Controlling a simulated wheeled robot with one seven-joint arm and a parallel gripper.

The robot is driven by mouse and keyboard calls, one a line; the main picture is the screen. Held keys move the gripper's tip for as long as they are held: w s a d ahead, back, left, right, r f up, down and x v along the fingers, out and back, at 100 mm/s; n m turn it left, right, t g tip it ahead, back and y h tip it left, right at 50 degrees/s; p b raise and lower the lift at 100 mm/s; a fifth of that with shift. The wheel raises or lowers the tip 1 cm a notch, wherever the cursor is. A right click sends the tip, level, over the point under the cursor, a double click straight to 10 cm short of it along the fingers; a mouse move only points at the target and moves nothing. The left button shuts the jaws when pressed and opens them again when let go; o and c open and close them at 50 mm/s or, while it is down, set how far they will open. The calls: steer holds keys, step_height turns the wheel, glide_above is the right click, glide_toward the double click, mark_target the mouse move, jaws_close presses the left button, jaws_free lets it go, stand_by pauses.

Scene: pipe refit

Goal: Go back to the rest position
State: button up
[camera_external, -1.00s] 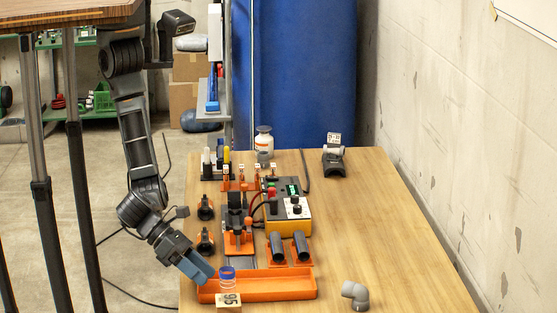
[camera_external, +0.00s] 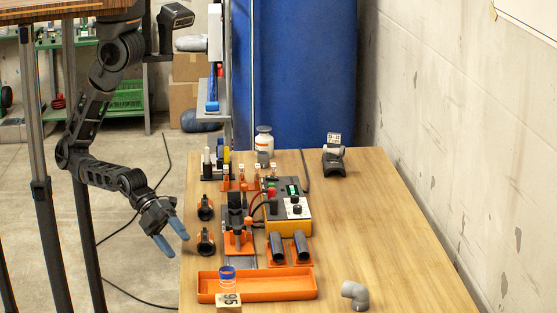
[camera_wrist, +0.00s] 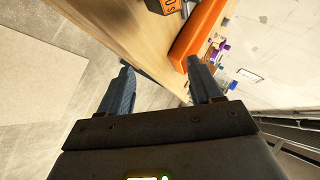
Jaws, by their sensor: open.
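My gripper (camera_external: 172,241) is off the left edge of the wooden table in the external view, left of the black clamps. Its two blue fingers are apart with nothing between them. In the wrist view my gripper (camera_wrist: 160,85) also shows open and empty, with floor and the table edge beyond it. The orange tray (camera_external: 285,287) lies on the near left part of the table (camera_external: 385,220). A blue-rimmed clear ring (camera_external: 227,273) stands at its left end, behind a block marked 95 (camera_external: 229,304).
A grey pipe elbow (camera_external: 355,294) lies at the near right. A yellow and black control box (camera_external: 289,212), two dark tubes (camera_external: 302,247) and black-orange clamps (camera_external: 205,242) stand behind the tray. A dark table leg (camera_external: 70,220) is left of my arm. The table's right side is mostly clear.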

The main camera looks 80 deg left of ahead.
steer(key=s+a+f+n+y, duration=0.2)
steer(key=s+a+n, duration=0.35)
steer(key=a, duration=0.25)
steer(key=w+a+r+n+t+y+b, duration=0.1)
steer(key=a+r+n+t+y+b, duration=0.1)
steer(key=a+n, duration=0.6)
steer(key=w+a+r+n+t+y+b, duration=0.1)
steer(key=a+r+n+t+y+b, duration=0.1)
steer(key=a+r+n+t, duration=0.3)
steer(key=a+n+y, duration=0.1)
steer(key=a+n, duration=0.3)
steer(key=a, duration=0.6)
steer(key=shift+a+y, duration=0.25)
steer(key=shift+y, duration=0.15)
steer(key=shift+w, duration=0.1)
